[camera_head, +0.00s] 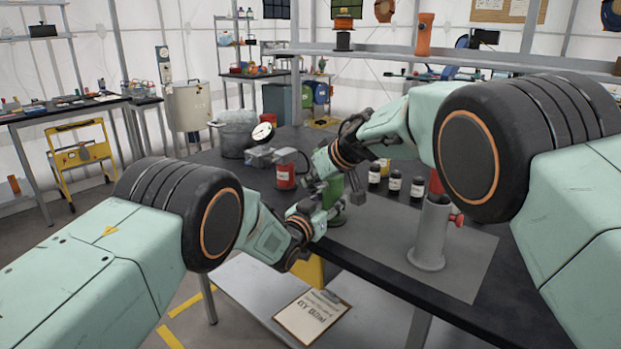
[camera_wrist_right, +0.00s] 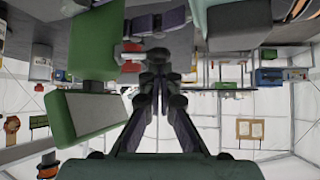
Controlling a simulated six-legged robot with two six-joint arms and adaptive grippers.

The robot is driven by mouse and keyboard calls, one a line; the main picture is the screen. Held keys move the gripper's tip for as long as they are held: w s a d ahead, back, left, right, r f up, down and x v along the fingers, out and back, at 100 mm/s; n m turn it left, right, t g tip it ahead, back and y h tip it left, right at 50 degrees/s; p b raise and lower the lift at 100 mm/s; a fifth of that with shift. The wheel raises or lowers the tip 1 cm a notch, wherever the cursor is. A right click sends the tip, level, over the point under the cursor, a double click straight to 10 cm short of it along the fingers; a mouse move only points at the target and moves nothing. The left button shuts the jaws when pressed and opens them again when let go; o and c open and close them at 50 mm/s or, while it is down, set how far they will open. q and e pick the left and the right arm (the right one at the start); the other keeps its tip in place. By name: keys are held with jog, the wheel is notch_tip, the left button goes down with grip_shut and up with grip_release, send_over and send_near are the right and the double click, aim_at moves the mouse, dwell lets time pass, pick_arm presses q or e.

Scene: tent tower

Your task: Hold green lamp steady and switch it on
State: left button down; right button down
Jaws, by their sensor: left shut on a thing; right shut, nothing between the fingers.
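The green lamp (camera_head: 335,203) stands on the dark workbench, largely hidden behind my two grippers in the head view. In the right wrist view, which looks upside down, its green body (camera_wrist_right: 82,45) and a green-framed pale panel (camera_wrist_right: 95,113) show at the left. I cannot tell whether the panel is lit. A small red part (camera_wrist_right: 130,57) sits beside the body, close to my right fingertips. My left gripper (camera_head: 322,218) is shut on the lamp at its lower part. My right gripper (camera_wrist_right: 159,75) is shut and empty, above the left one, close beside the lamp.
A red can (camera_head: 286,172) and a pressure gauge (camera_head: 262,133) stand left of the lamp. Several dark bottles (camera_head: 395,184) stand to its right. A grey cylinder (camera_head: 430,235) with a red top stands on the grey mat (camera_head: 470,265). A clipboard (camera_head: 312,314) lies on the lower shelf.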

aim_at(314, 189)
jog(key=shift+s+d+n+g+y, duration=0.15)
jog(key=shift+n+g+y, duration=0.2)
jog(key=shift+n, duration=0.2)
jog(key=shift+s+d+n+g+y, duration=0.1)
jog(key=shift+n+g+y, duration=0.25)
jog(key=shift+n, duration=0.2)
jog(key=shift+s+d+n+g+y, duration=0.5)
jog(key=shift+d+n+g, duration=0.2)
jog(key=shift+n, duration=0.4)
jog(key=shift+d, duration=0.35)
jog(key=shift+f, duration=0.1)
jog(key=shift+w+a, duration=0.5)
jog(key=shift+w, duration=0.1)
